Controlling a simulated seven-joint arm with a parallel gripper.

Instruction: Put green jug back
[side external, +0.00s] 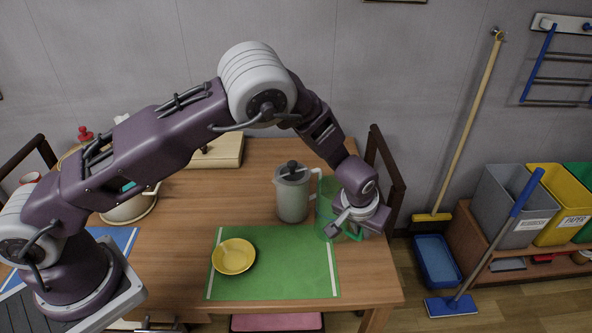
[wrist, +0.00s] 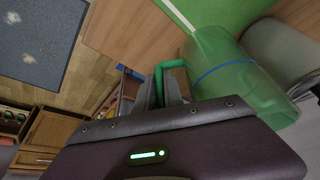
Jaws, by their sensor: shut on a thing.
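The green jug (wrist: 235,75) is translucent, with a blue line round it and a solid green handle. In the wrist view my gripper (wrist: 165,88) is shut on the jug's handle. In the side view the jug (side external: 324,205) is partly hidden behind my gripper (side external: 346,222), at the right end of the table beside the grey jug. I cannot tell whether the jug's base touches the table.
A grey jug (side external: 292,193) with a black knob stands close to the green jug's left. A green mat (side external: 290,275) with a yellow bowl (side external: 233,256) lies in front. A chair (side external: 385,170) stands at the table's right end. A cream box (side external: 219,151) sits at the back.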

